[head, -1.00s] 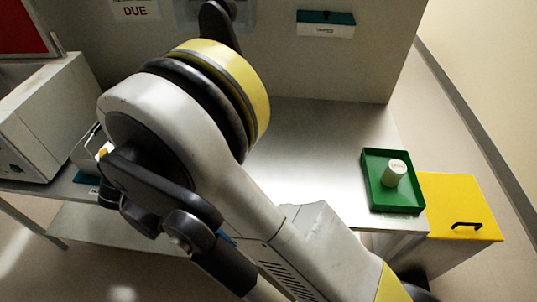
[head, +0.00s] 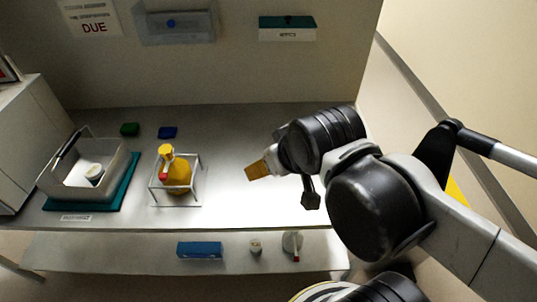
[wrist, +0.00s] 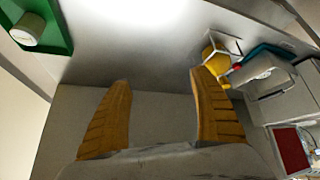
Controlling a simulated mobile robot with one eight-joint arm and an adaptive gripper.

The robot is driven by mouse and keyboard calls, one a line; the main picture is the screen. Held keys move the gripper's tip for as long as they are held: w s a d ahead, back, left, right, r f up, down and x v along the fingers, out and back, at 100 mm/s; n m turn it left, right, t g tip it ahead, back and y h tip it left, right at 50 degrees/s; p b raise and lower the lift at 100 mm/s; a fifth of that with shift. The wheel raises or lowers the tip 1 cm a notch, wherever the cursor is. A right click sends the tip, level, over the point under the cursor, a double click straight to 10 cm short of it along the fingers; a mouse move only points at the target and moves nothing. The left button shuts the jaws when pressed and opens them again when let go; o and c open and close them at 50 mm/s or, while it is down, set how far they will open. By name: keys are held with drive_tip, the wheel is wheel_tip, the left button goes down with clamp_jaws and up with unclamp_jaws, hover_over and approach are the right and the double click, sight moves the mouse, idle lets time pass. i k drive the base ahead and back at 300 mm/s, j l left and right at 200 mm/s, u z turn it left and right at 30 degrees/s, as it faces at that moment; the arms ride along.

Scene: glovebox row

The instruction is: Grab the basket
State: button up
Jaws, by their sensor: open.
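The basket (head: 118,180), a grey-white open tub with a raised dark handle, stands on a teal mat (head: 130,192) at the left of the bench. A white jar (head: 94,173) sits inside it. In the wrist view the basket (wrist: 268,78) is at the upper right, beyond the right finger. My gripper (head: 258,171) is over the bench, well to the right of the basket and apart from it. In the wrist view its two ochre fingers (wrist: 162,82) are spread with nothing between them.
A yellow bottle (head: 178,172) stands in a wire frame (head: 198,190) between the basket and my gripper. Blue (head: 167,132) and green (head: 130,129) blocks lie behind. A green tray (wrist: 56,40) is upper left in the wrist view. A lower shelf (head: 120,250) holds small items.

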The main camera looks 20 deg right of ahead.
sight(63, 180)
drive_tip(key=i+j+u, duration=0.15)
drive_tip(key=u, duration=0.2)
drive_tip(key=i+j+u, duration=0.15)
drive_tip(key=u, duration=0.2)
drive_tip(key=i+u, duration=0.15)
drive_tip(key=u, duration=0.2)
